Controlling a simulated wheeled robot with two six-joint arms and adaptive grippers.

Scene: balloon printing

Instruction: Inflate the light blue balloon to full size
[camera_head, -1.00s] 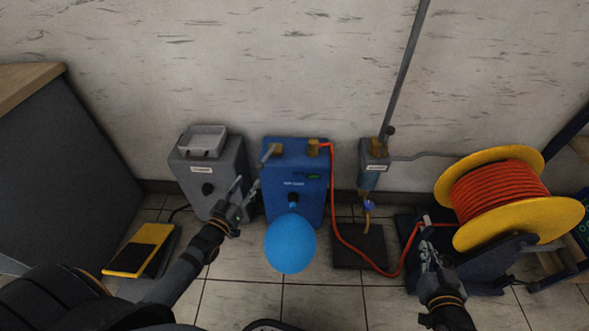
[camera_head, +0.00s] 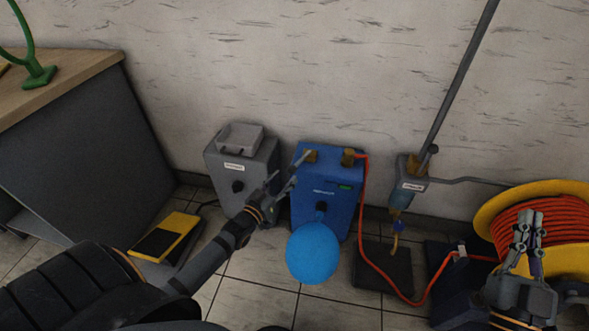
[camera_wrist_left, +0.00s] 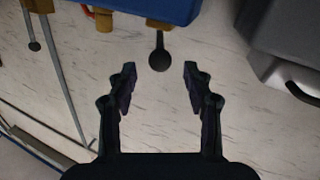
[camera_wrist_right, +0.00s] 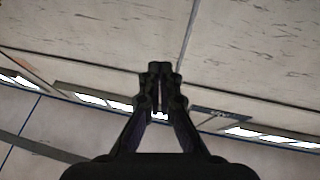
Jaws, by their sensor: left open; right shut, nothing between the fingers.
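The light blue balloon (camera_head: 313,254) is round and hangs on the front nozzle of the blue inflator (camera_head: 333,206). My left gripper (camera_head: 288,177) is open at the upper left of the inflator, above the balloon. In the left wrist view, a dark knobbed lever (camera_wrist_left: 159,55) on the inflator lies between the open fingers and just beyond the tips (camera_wrist_left: 157,72), apart from both. My right gripper (camera_head: 530,220) is shut and empty, raised in front of the hose reel. Its shut fingers (camera_wrist_right: 159,72) also show in the right wrist view.
A grey machine (camera_head: 238,190) stands left of the inflator, with a yellow pedal (camera_head: 165,238) on the floor. An orange hose (camera_head: 368,245) runs from the inflator to the yellow reel (camera_head: 488,215). A wall unit (camera_head: 410,180) hangs between them. A desk (camera_head: 85,135) is at left.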

